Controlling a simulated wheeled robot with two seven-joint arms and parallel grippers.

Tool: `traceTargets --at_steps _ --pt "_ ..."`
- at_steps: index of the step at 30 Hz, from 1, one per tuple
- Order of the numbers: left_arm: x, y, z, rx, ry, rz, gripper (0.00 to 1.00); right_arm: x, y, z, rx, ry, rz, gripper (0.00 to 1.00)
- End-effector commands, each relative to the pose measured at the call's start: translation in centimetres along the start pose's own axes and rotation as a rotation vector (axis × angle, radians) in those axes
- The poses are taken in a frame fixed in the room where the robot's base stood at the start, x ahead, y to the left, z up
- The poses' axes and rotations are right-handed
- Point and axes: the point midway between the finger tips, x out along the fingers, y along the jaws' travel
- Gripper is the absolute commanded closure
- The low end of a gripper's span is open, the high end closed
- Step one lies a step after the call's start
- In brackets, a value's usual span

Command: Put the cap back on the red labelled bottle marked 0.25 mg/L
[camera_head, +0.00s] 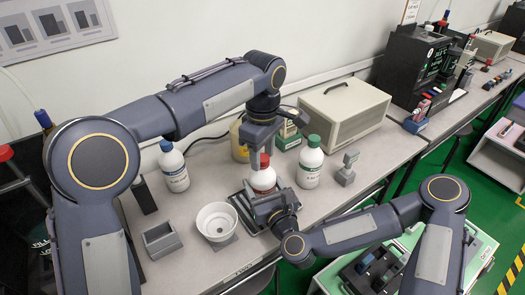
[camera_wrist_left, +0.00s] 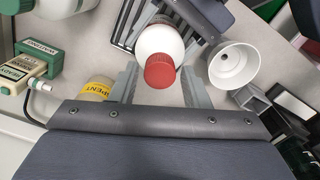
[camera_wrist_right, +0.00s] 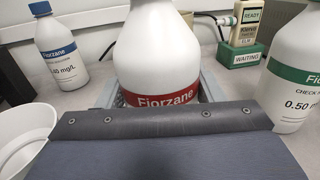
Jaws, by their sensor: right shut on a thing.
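The red labelled bottle (camera_head: 263,180) stands upright on a dark rack on the bench. Its label shows in the right wrist view (camera_wrist_right: 160,97), but the strength marking is hidden. The red cap (camera_head: 264,160) appears seated on the bottle's neck; it also shows in the left wrist view (camera_wrist_left: 160,72). My left gripper (camera_head: 261,146) is just above the cap, pointing down. Its fingers (camera_wrist_left: 161,85) are apart, with clear gaps on both sides of the cap. My right gripper (camera_head: 268,196) is shut around the bottle's body from the front.
A green-capped bottle (camera_head: 311,162) stands close on the right, and a blue-capped bottle (camera_head: 173,167) on the left. A white bowl (camera_head: 217,221) and a grey open box (camera_head: 161,240) sit front left. A yellow-labelled container (camera_head: 239,140) and a beige case (camera_head: 344,117) are behind.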

Motion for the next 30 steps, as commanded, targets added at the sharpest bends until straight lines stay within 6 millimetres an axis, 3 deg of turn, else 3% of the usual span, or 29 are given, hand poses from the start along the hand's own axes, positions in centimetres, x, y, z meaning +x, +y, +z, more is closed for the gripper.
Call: traceTargets --at_steps 1,9,14,17,30 --pt "0.00 0.00 0.00 0.000 0.000 0.000 0.65 0.00 0.00 -0.01 0.000 0.000 0.000 1.00" --pt "-0.02 0.00 0.01 0.000 0.000 0.000 0.98 0.00 0.00 -0.01 0.000 0.000 0.000 1.00" --pt "-0.02 0.00 0.01 0.062 0.000 0.000 0.99 0.00 0.00 -0.01 0.000 0.000 0.000 1.00" --pt "-0.01 0.00 0.00 0.231 0.000 0.000 0.99 0.00 0.00 -0.01 0.000 0.000 0.000 1.00" --pt "0.08 0.02 -0.01 1.375 -0.002 0.000 0.99 0.00 -0.01 -0.01 0.000 0.000 0.000 1.00"
